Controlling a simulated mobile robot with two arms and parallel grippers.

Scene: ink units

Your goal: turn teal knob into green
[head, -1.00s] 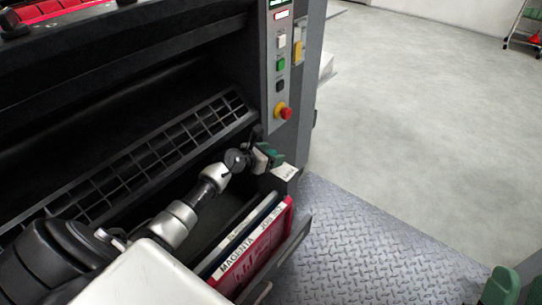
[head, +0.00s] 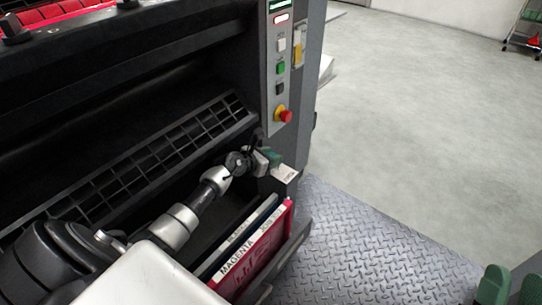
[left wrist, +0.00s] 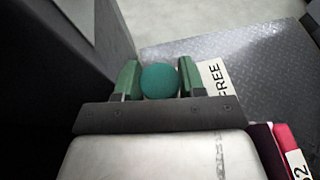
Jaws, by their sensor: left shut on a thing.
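The teal knob (left wrist: 160,80) is round and sits between the two green fingers of my left gripper (left wrist: 160,82) in the left wrist view. The gripper is shut on it. In the head view my left gripper (head: 270,158) is at the lower right corner of the dark machine, and its fingers hide the knob. A white label (left wrist: 214,78) reading "FREE" lies just right of the knob. I see no green mark beside it. My right gripper (head: 510,287) shows at the bottom right, its two green fingertips apart and empty, partly cut off by the frame.
A drawer or rack holds upright folders, one a red MAGENTA folder (head: 262,252), just below my left gripper. A control panel with a red stop button (head: 286,115) stands above it. The metal tread floor (head: 370,250) to the right is clear.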

